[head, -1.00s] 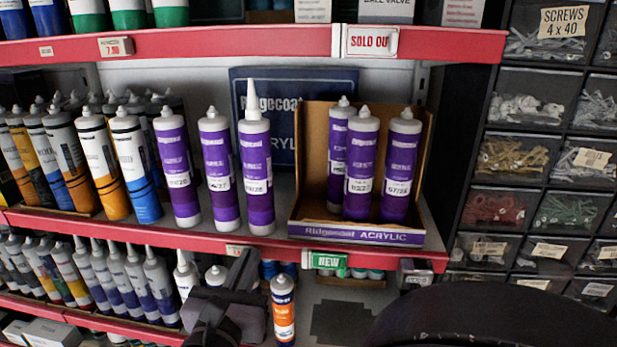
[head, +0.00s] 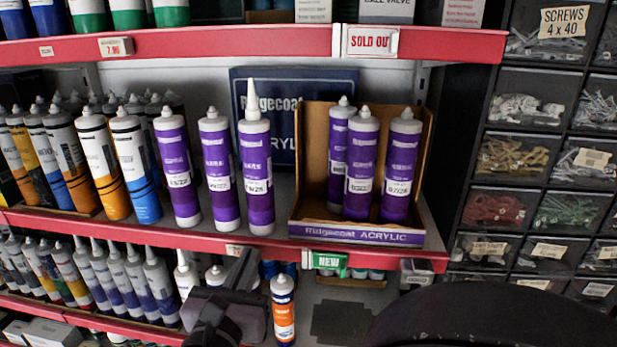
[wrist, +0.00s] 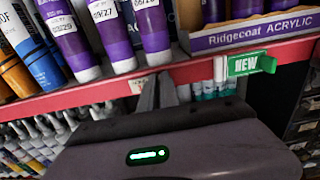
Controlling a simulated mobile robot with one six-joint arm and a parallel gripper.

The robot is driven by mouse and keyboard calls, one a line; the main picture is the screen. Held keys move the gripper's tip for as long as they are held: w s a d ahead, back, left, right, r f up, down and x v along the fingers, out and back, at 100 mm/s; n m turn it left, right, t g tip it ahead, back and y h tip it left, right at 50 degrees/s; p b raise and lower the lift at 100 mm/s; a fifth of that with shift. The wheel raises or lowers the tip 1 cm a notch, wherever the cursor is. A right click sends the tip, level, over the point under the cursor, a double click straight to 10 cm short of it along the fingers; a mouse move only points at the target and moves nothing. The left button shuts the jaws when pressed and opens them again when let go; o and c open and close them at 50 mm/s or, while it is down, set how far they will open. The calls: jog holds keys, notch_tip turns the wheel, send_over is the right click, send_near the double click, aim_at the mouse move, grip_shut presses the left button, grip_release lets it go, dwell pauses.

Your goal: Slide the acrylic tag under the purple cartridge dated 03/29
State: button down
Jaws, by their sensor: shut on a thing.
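Three purple cartridges stand loose on the middle shelf, left of a cardboard display box. The leftmost one (head: 178,165) carries a label that reads 03/29 in the wrist view (wrist: 62,24). The second cartridge (head: 220,165) and the third (head: 257,170), with a long nozzle, stand to its right. The small pale acrylic tag (head: 234,250) sits on the red shelf edge, below and between the second and third cartridges. It also shows in the wrist view (wrist: 137,86), left of the fingers. My gripper (head: 245,262) is at the tag, shut on it; the contact is mostly hidden.
The box (head: 355,235) holds three more purple cartridges. A green NEW sign (head: 328,262) hangs on the red edge to the right of my gripper. An orange-labelled tube (head: 283,310) stands close by below. The red edge left of the tag (head: 150,232) looks clear.

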aim_at(194, 241)
jog(key=a, duration=0.8)
jog(key=w+a, duration=0.1)
jog(key=a, duration=0.3)
jog(key=shift+r, duration=0.1)
jog(key=shift+d, duration=0.1)
jog(key=c, duration=1.6)
grip_release()
